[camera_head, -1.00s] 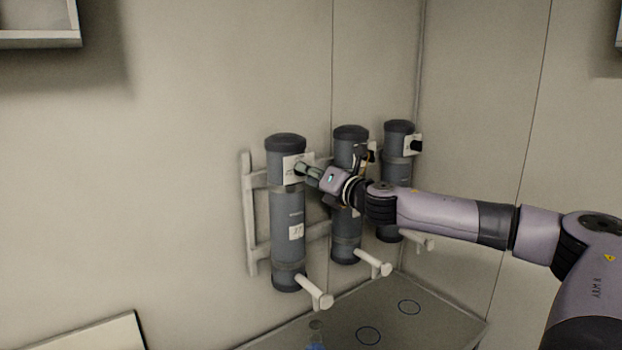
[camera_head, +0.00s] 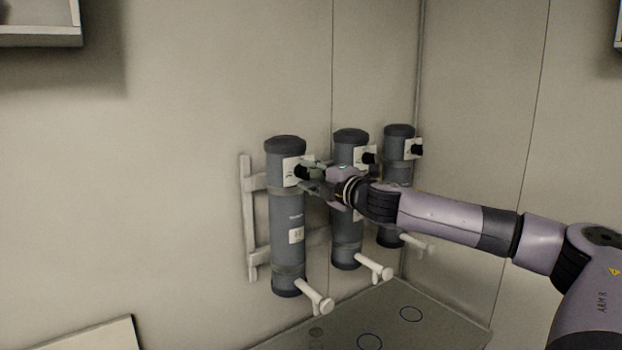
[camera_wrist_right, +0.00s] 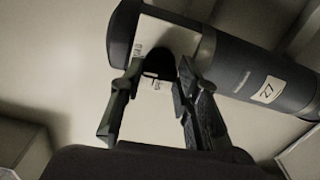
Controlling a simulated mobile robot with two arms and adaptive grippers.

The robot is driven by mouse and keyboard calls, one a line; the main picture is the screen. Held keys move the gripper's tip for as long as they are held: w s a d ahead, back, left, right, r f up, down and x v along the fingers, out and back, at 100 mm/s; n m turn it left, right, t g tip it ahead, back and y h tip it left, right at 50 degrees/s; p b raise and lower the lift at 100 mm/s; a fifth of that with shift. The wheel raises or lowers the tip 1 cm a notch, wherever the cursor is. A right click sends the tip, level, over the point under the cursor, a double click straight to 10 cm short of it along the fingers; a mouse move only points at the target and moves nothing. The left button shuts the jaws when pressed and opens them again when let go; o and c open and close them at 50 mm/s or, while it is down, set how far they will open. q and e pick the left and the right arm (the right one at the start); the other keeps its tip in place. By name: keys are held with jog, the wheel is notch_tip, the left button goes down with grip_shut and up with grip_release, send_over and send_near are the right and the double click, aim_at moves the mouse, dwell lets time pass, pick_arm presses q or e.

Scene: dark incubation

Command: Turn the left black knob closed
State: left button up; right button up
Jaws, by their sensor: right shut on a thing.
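The left black knob (camera_head: 301,171) sits on a white label plate (camera_head: 289,168) near the top of the left dark grey cylinder (camera_head: 288,215). My right gripper (camera_head: 310,175) reaches it from the right, with one finger above and one below. In the right wrist view the knob (camera_wrist_right: 158,66) is between the tips of my right gripper (camera_wrist_right: 160,72), which is shut on it. The white plate (camera_wrist_right: 180,38) shows behind the knob. The knob's marking is too dark to read. My left gripper is not in view.
The middle cylinder (camera_head: 347,235) and right cylinder (camera_head: 397,172) have their own black knobs (camera_head: 369,155) (camera_head: 417,150). White spouts (camera_head: 315,297) (camera_head: 375,268) stick out below. A grey table (camera_head: 440,320) with ringed marks lies under them.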

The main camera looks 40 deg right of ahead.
jog(key=shift+m, duration=0.6)
jog(key=o, duration=1.2)
jog(key=shift+c, duration=0.2)
